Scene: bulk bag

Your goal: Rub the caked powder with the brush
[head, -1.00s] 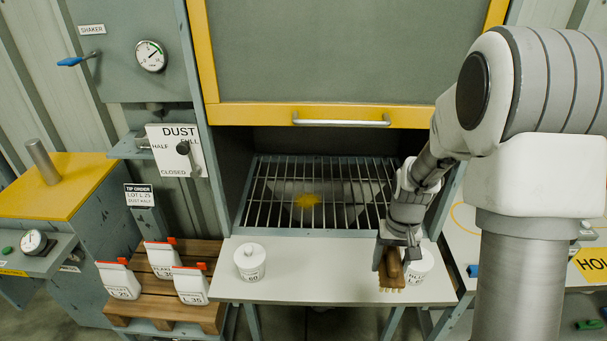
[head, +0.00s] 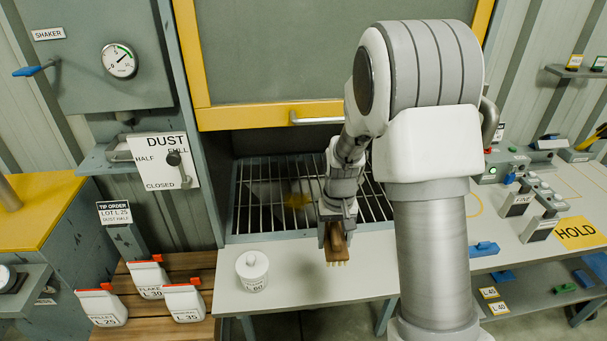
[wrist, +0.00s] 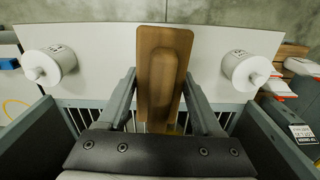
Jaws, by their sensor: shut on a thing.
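My gripper (head: 337,228) is shut on the wooden brush (head: 337,244), whose pale bristles point down at its near end. It hangs over the front of the white shelf, near the front edge of the grate (head: 262,228). In the wrist view the brush (wrist: 163,62) lies between both fingers of my gripper (wrist: 160,88). The two are apart. In the wrist view the brush and gripper hide most of the powder.
A white lidded pot (head: 253,272) stands on the white shelf (head: 300,262) at left. The wrist view shows a pot on each side (wrist: 48,66) (wrist: 246,70). The yellow-framed hood door (head: 255,116) is above the grate. Labelled bags sit on a pallet (head: 190,262) at left.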

